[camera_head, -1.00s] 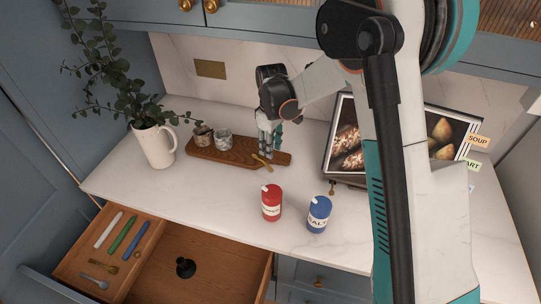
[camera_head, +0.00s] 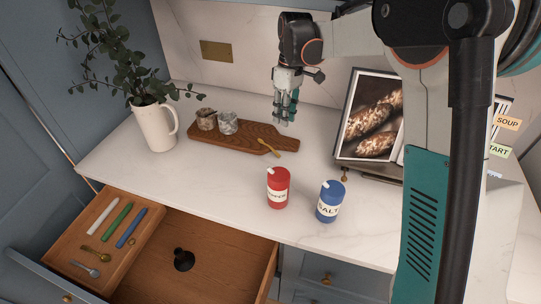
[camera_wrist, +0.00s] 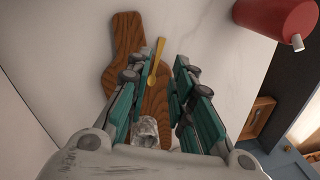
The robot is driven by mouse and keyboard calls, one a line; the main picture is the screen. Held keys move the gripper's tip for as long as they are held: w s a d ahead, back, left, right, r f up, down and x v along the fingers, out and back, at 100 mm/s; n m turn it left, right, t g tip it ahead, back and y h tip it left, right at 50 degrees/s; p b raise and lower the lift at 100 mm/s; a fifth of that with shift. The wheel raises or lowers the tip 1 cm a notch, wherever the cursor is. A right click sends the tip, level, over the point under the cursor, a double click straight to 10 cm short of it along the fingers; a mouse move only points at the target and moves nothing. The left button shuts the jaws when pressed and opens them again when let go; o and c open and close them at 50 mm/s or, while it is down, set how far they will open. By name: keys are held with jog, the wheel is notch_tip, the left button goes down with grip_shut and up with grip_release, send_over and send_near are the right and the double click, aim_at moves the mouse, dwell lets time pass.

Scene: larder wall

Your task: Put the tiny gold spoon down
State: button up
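My gripper (camera_head: 286,118) is above the board's right end, apart from the spoon. In the wrist view its fingers (camera_wrist: 159,70) are spread with nothing held between them.
A white jug (camera_head: 153,128) with leaves is farther left. Red (camera_head: 278,188) and blue (camera_head: 331,202) canisters stand in front. A propped book (camera_head: 372,118) is at right. An open drawer (camera_head: 222,245) is below.

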jog(key=b, duration=0.2)
send_over(278, 155)
jog(key=w+d, duration=0.1)
notch_tip(278, 155, down, 8)
jog(key=shift+d+f, duration=0.1)
jog(key=f, duration=0.1)
jog(key=f+b, duration=0.1)
jog(key=f, duration=0.1)
jog(key=f+b, duration=0.1)
jog(key=shift+s+a+f, duration=0.15)
jog(key=shift+s+a, duration=0.15)
jog(key=shift+a, duration=0.05)
jog(key=shift+s+f+b, duration=0.35)
jog(key=shift+s+b, duration=0.05)
jog(key=shift+s, duration=0.05)
jog(key=shift+w+f, duration=0.3)
jog(key=shift+w, duration=0.15)
jog(key=shift+a+r, duration=0.1)
jog(key=shift+r, duration=0.05)
grip_shut()
